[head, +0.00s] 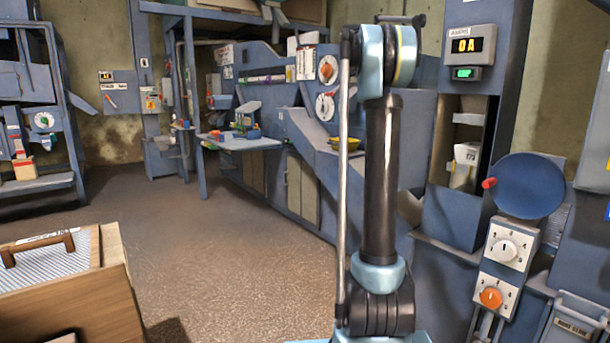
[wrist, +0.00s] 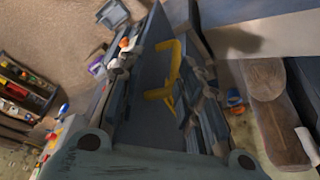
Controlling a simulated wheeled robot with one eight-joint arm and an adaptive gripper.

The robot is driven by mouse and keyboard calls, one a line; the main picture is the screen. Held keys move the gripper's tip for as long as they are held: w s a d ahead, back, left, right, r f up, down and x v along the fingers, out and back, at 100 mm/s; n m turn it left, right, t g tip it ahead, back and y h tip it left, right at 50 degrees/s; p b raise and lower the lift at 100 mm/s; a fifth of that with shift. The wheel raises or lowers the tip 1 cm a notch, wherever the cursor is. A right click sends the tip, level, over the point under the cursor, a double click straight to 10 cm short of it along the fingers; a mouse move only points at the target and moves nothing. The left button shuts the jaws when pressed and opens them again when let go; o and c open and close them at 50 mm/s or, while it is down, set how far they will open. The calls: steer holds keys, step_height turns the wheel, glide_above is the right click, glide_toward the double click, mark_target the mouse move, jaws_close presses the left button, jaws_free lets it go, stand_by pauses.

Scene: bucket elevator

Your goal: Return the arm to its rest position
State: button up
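My arm (head: 380,180) stands upright right of centre in the head view, with its dark tube rising from a pale blue joint to another near the top edge. My gripper does not show clearly in the head view. In the wrist view, my gripper (wrist: 158,50) reaches up from the bottom edge, its two fingers spread apart. A dark panel and a yellow bracket-shaped thing (wrist: 168,75) show between the fingers. I see nothing clearly held. How far the yellow thing is from the fingers I cannot tell.
Blue machinery (head: 310,165) runs behind and left of my arm. A display cabinet (head: 472,45) and a round blue disc (head: 530,186) with dials stand close at right. A wooden box (head: 110,285) is at lower left. The brown floor (head: 205,235) between is clear.

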steer(key=s+a+f+n+t+y, duration=0.1)
steer(key=s+a+f+n, duration=0.35)
steer(key=s+f, duration=0.5)
steer(key=s+a+f+n+t+y, duration=0.1)
steer(key=s+a+f+n, duration=0.3)
steer(key=s+f+n, duration=0.5)
steer(key=s+a+f+n+t, duration=0.1)
steer(key=s+a+f+n, duration=0.25)
steer(key=s+f, duration=0.65)
steer(key=s+a+f+n+y, duration=0.1)
steer(key=s+a+f+n, duration=0.2)
steer(key=s+f, duration=1)
steer(key=shift+a+n+t+y, duration=0.2)
steer(key=shift+n+t+y, duration=0.15)
steer(key=shift+n, duration=0.45)
